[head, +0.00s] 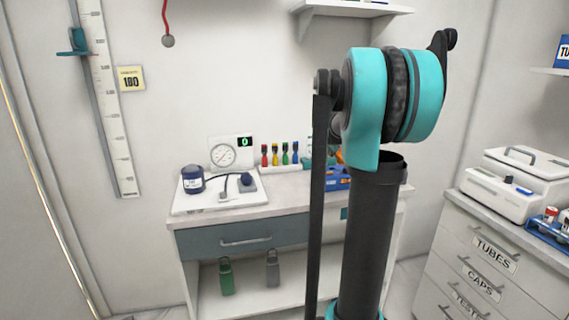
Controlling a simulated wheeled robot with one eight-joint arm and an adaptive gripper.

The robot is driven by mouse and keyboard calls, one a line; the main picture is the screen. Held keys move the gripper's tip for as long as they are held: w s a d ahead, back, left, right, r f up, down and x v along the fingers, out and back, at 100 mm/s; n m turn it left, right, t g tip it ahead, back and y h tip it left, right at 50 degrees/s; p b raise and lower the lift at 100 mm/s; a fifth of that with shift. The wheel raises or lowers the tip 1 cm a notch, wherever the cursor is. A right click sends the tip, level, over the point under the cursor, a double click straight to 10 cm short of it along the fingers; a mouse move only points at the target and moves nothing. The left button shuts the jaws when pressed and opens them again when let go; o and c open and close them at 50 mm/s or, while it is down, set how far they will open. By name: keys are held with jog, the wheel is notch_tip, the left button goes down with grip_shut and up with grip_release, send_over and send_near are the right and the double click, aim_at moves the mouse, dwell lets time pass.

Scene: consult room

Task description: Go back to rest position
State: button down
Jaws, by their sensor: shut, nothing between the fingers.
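My arm fills the right-centre of the head view, with a dark upright link and a large teal and black joint at its top. My gripper does not show in this view, so its fingers cannot be seen. The arm hides part of the counter and the wall behind it.
A white counter (229,217) with a grey-blue drawer (215,240) stands behind my arm, holding a gauge panel (223,154), a dark jar (193,180) and several coloured bottles. A drawer cabinet (480,262) stands at right. A wall shelf (350,9) is above. The left floor is mostly out of view.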

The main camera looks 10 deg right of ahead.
jog(key=s+a+f+n+g+y, duration=0.1)
jog(key=s+a+f+n, duration=0.3)
jog(key=s+a+f, duration=0.3)
jog(key=s+a+f+n+g+y, duration=0.1)
jog(key=s+a+f+n, duration=0.4)
jog(key=s, duration=1.3)
jog(key=s+a+f+n+g+y, duration=0.1)
jog(key=s+a+f+n, duration=0.3)
jog(key=s+a+f, duration=0.4)
jog(key=s+f+g, duration=0.1)
jog(key=s+f, duration=0.3)
jog(key=shift+s+a, duration=0.2)
jog(key=shift+a, duration=0.2)
dwell(3.9)
